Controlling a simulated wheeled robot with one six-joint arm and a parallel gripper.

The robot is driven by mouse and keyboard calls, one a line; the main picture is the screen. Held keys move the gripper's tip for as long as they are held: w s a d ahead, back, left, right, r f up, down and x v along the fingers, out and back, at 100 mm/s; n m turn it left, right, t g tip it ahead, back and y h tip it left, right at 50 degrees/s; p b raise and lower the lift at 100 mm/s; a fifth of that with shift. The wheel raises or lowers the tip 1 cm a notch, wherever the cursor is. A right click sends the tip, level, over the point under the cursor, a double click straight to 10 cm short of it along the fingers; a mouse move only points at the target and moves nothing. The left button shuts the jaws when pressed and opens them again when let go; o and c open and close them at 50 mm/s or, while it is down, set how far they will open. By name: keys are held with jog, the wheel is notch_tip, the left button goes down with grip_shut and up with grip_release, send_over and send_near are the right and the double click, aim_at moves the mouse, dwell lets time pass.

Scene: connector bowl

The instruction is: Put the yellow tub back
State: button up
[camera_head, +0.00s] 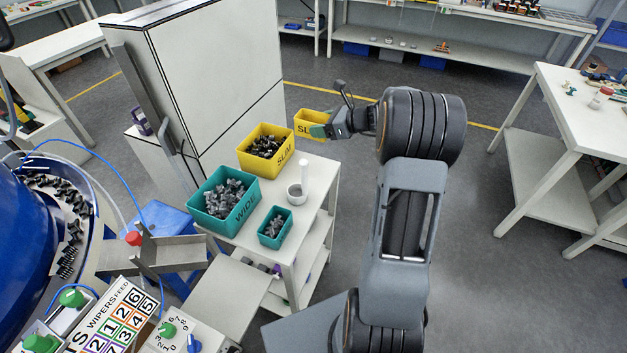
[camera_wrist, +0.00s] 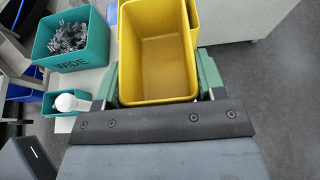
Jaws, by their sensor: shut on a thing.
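The small yellow tub (camera_head: 308,119), marked with lettering that starts "SL", is held in the air just past the right edge of the white cart. My gripper (camera_head: 319,131) is shut on it, with green fingertips on two opposite sides. In the wrist view the held tub (camera_wrist: 160,65) is upright in outline and looks empty inside. A larger yellow tub (camera_head: 281,160), full of dark parts, stands on the cart top (camera_head: 305,217) to the left. Part of it seems to show behind the held tub in the wrist view.
A large teal "WIDE" tub (camera_head: 245,209) and a small teal tub (camera_head: 286,233), both with grey parts, stand on the cart. A white cup and cylinder (camera_head: 304,178) stand near its right edge. A tall white cabinet (camera_head: 215,75) rises behind. Open floor lies right of the cart.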

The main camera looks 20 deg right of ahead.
notch_tip(320, 180, down, 16)
jog(key=shift+r+b, duration=0.25)
jog(key=shift+b, duration=0.5)
jog(key=shift+f, duration=0.15)
jog(key=o, duration=0.5)
jog(key=shift+f, duration=0.1)
jog(key=shift+c, duration=0.2)
jog(key=o, duration=0.5)
jog(key=shift+r, duration=0.4)
jog(key=v, duration=1.2)
jog(key=shift+s+f+b, duration=0.1)
jog(key=shift+f+b, duration=0.1)
jog(key=shift+b, duration=0.2)
